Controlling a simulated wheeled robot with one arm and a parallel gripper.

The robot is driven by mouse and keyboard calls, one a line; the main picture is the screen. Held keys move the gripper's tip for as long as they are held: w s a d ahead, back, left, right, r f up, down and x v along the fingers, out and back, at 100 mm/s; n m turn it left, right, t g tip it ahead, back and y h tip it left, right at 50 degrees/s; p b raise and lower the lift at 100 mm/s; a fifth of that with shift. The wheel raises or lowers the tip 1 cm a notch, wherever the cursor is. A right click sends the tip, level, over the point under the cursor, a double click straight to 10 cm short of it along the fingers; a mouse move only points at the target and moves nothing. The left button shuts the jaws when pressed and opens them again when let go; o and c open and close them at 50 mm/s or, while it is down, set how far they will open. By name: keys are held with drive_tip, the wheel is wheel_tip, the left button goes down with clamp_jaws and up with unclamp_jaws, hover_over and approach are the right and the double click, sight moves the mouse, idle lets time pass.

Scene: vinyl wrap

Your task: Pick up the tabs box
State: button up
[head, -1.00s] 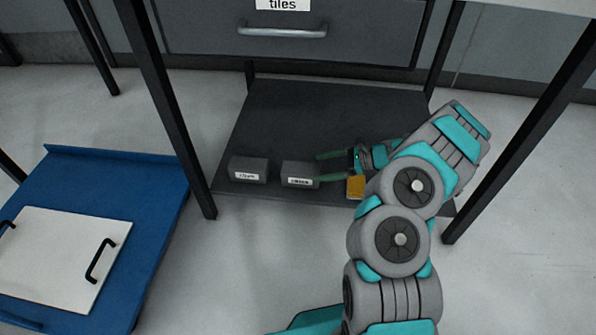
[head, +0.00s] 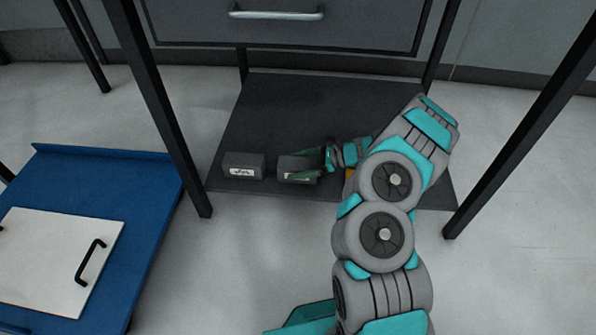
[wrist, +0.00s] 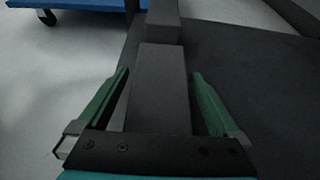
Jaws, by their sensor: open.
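Two small dark grey boxes with white labels stand on the dark low shelf (head: 290,110). The labels are too blurred to read, so I cannot tell which is the tabs box. The left box (head: 243,165) stands apart, to the left of my gripper. My gripper (head: 287,168) is open, with its green fingers on either side of the right box (head: 286,162). In the wrist view, that box (wrist: 160,85) lies between the fingers, with gaps beside it. The other box (wrist: 163,20) is just beyond it.
A small yellow item (head: 349,174) is mostly hidden behind my arm. Black table legs (head: 165,105) flank the shelf, and a grey drawer (head: 290,32) hangs above. A blue platform (head: 145,200) with a white handled panel (head: 55,260) is on the left.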

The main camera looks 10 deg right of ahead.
drive_tip(key=shift+c, duration=0.2)
drive_tip(key=c, duration=1.4)
drive_tip(key=shift+r, duration=0.1)
drive_tip(key=shift+c, duration=0.2)
